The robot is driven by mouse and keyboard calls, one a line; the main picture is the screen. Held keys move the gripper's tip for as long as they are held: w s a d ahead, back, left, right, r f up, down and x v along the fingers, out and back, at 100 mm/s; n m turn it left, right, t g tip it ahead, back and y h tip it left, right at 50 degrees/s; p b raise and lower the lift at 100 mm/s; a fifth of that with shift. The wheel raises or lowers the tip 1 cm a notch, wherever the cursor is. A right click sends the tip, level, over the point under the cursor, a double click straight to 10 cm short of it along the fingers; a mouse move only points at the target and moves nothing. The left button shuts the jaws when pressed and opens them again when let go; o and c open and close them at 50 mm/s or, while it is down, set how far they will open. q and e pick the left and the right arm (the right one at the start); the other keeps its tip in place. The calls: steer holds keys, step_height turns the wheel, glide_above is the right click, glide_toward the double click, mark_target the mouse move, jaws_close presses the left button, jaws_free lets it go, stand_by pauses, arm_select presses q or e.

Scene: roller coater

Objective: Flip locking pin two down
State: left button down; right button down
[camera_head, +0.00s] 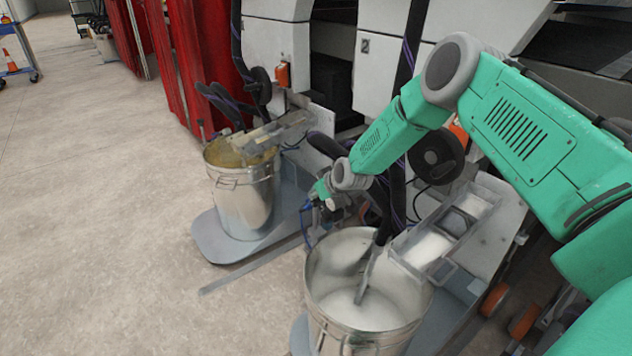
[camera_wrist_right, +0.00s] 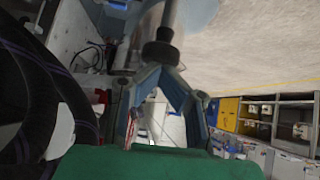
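My right arm comes in from the right in the head view, and its gripper (camera_head: 322,190) hangs behind the front bucket, small and partly hidden. In the right wrist view, the blue-grey fingers of my right gripper (camera_wrist_right: 158,70) angle inward and meet at a black collar. The collar sits on a grey rod (camera_wrist_right: 161,48) that leaves the top of the view. The fingertips look closed at this rod, though the collar hides the exact contact. I cannot tell for sure whether the rod is locking pin two. My left gripper is not in view.
A metal bucket with white liquid (camera_head: 322,322) stands below my right arm, with a metal trough (camera_head: 455,235) beside it. A second bucket (camera_head: 241,205) stands farther left. The white coater machine (camera_head: 385,75) and red curtains (camera_head: 182,65) are behind. The floor at left is clear.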

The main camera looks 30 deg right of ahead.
step_height(320, 180, up, 4)
steer(key=p, duration=0.4)
steer(key=shift+a+r, duration=0.15)
steer(key=shift+r, duration=0.05)
steer(key=p+v, duration=0.3)
steer(key=v, duration=0.6)
steer(key=shift+s, duration=0.3)
